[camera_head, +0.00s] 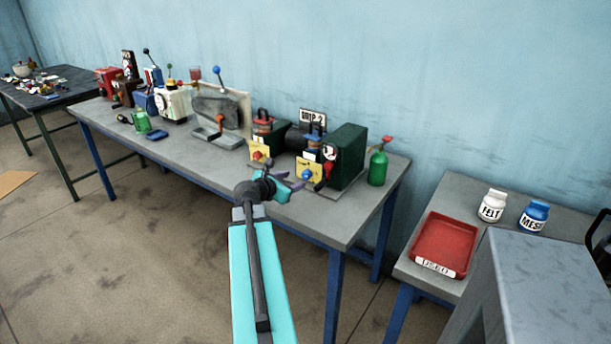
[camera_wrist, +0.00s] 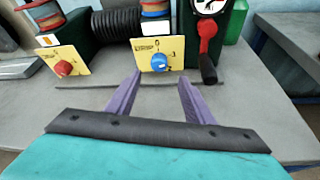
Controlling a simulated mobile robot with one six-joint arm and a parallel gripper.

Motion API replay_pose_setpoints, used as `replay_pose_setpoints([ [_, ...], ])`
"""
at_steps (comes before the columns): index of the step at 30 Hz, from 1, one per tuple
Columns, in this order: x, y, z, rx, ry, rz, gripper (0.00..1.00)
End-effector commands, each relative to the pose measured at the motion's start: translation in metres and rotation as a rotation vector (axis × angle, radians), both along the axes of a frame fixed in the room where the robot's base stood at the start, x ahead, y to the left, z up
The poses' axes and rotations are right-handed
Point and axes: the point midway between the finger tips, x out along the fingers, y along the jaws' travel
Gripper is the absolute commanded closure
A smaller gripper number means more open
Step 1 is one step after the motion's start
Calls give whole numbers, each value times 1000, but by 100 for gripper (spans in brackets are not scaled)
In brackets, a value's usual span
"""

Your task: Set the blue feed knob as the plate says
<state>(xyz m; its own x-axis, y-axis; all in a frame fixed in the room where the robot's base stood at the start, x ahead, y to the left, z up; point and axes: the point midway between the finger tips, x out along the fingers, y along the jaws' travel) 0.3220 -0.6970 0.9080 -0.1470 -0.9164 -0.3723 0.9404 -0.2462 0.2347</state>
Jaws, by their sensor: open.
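The blue feed knob (camera_head: 306,174) sits on a yellow dial plate (camera_head: 317,166) at the front of the right-hand unit on the bench. In the wrist view the blue knob (camera_wrist: 160,62) is just beyond and between my fingertips, on its yellow plate (camera_wrist: 149,47) with small marks too small to read. My gripper (camera_wrist: 160,76) is open and empty, its two purple fingers apart and pointing at the knob without visible contact. In the head view my gripper (camera_head: 285,183) is in front of the plate. The plate reading "DRIP 2" (camera_head: 313,117) stands behind the units.
A red knob (camera_wrist: 63,68) on another yellow plate is to the left. A green bottle (camera_head: 378,167) stands at the bench's right end. The bench front is clear.

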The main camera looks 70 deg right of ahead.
Motion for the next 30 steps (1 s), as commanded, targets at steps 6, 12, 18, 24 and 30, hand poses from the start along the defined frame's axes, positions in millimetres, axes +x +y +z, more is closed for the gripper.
replay_pose_setpoints([
  [6,-3,-26,-9,0,0,-1,52],
  [12,-7,-47,-18,0,0,-1,52],
  [18,-10,-66,-26,0,0,-1,52],
  [24,-13,-80,-32,1,1,-2,52],
  [30,-14,-85,-34,0,-1,0,52],
])
